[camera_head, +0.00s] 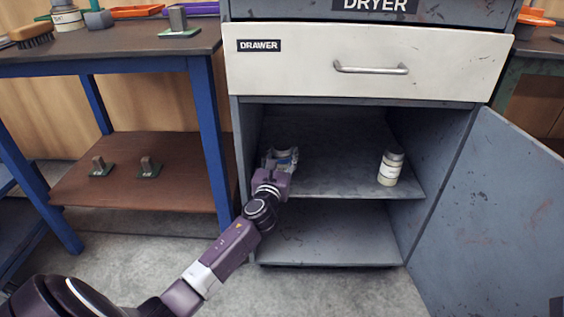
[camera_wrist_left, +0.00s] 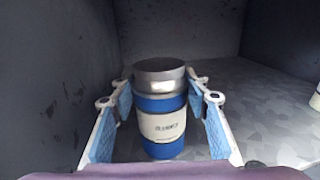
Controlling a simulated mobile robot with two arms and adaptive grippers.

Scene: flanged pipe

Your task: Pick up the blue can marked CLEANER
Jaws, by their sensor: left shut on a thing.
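The blue can marked CLEANER (camera_wrist_left: 161,150) stands upright on the upper shelf (camera_head: 335,180) inside the open cabinet. It has a silver lid and a pale label with small dark print, seen in the left wrist view. My left gripper (camera_wrist_left: 161,105) is around it, one finger on each side, shut on it. In the head view my left gripper (camera_head: 281,160) reaches into the cabinet near its left wall and hides most of the can. My right gripper is not in view.
A pale, cream-coloured can (camera_head: 390,168) stands on the same shelf to the right, with bare shelf between. The cabinet door (camera_head: 490,215) hangs open at the right. The white drawer (camera_head: 365,62) above is shut. A blue-legged table (camera_head: 205,130) stands close at the left.

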